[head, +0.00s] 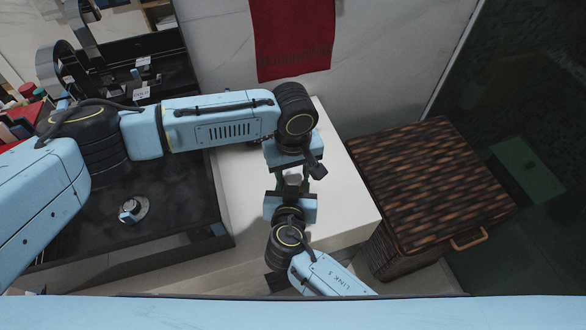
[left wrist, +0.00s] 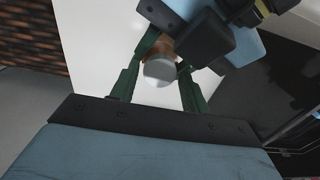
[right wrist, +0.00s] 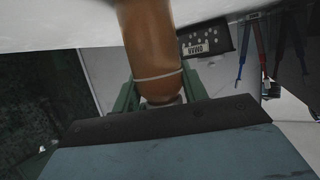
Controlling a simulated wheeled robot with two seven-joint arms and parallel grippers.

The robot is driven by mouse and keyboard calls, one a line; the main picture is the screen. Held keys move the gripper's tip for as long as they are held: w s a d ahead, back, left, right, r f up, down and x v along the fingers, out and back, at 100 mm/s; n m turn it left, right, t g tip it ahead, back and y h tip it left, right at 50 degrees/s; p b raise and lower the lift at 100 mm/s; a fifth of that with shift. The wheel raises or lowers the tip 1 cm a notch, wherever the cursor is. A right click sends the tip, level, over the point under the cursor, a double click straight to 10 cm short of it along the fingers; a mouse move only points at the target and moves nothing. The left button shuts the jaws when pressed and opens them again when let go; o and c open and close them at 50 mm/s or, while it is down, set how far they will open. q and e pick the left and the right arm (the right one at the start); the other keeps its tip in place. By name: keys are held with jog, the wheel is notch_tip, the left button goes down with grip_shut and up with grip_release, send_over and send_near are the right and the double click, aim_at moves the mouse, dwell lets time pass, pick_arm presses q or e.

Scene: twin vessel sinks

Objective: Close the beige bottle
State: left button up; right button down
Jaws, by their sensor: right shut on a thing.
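The beige bottle, an orange-brown cylinder, shows in the right wrist view (right wrist: 152,45) with a pale ring near its lower end. My right gripper (right wrist: 160,92) is shut on it near that ring. In the left wrist view, a pale silvery round cap (left wrist: 159,72) lies between my left gripper's green fingers (left wrist: 163,62), with an orange-brown part behind it. Whether those fingers press on it is not clear. In the head view my left gripper (head: 292,175) and right gripper (head: 292,190) face each other closely above the white counter, mostly hiding the bottle.
A white counter (head: 345,205) lies under the grippers. A dark sink (head: 165,225) with a round drain is on the left. A woven brown basket (head: 430,180) stands on the right. A red towel (head: 291,38) hangs on the back wall.

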pick_arm(q)
jog(key=c, duration=0.8)
jog(key=shift+o, duration=0.2)
jog(key=m, duration=2.7)
jog(key=shift+m, duration=0.3)
jog(key=o, duration=1)
jog(key=shift+o, duration=0.4)
jog(key=shift+s+f, duration=0.1)
jog(key=shift+s, duration=0.05)
